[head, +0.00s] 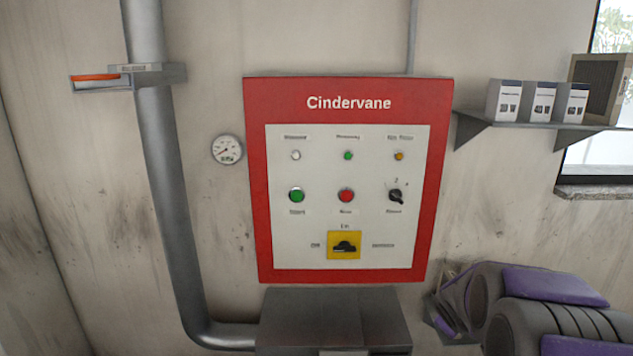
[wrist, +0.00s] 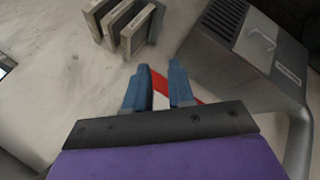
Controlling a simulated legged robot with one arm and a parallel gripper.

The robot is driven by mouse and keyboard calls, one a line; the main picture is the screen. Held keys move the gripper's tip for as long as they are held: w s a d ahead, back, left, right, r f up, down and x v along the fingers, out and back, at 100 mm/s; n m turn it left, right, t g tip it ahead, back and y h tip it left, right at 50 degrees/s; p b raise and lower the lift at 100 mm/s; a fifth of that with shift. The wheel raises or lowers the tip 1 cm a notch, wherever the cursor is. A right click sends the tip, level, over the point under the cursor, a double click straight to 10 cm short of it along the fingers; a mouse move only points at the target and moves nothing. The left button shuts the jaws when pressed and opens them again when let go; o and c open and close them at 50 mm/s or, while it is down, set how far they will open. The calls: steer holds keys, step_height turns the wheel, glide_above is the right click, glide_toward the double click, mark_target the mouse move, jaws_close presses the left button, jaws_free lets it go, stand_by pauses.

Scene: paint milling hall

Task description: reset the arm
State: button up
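My gripper (wrist: 158,80) shows in the wrist view with two blue fingers standing apart and a clear gap between them. Nothing is held in the gap. A red strip shows behind the fingers, and I cannot tell what it belongs to. My arm (head: 540,305), grey with purple covers, shows folded at the lower right of the head view. The gripper's fingers cannot be made out there.
A red-framed Cindervane control panel (head: 261,180) hangs on the wall above a grey box (head: 335,315). A pipe (head: 165,170) and gauge (head: 227,149) are left of it. A shelf (head: 530,128) with white boxes is right. A grey vented cabinet (wrist: 245,50) fills the wrist view's right.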

steer(key=s+a+m+g+y, duration=0.1)
steer(key=s+a, duration=0.5)
steer(key=s, duration=0.7)
steer(key=s+a+m+g+y, duration=0.1)
steer(key=s+a+m+g, duration=0.2)
steer(key=s, duration=1.1)
steer(key=s+a+r+m+g+y, duration=0.1)
steer(key=s+a+g, duration=0.3)
steer(key=s+a, duration=0.5)
steer(key=s+m+y, duration=0.1)
steer(key=s, duration=0.3)
steer(key=shift+s+a+g, duration=0.2)
steer(key=shift+s+g, duration=0.1)
steer(key=shift+g, duration=0.1)
steer(key=shift+r, duration=0.1)
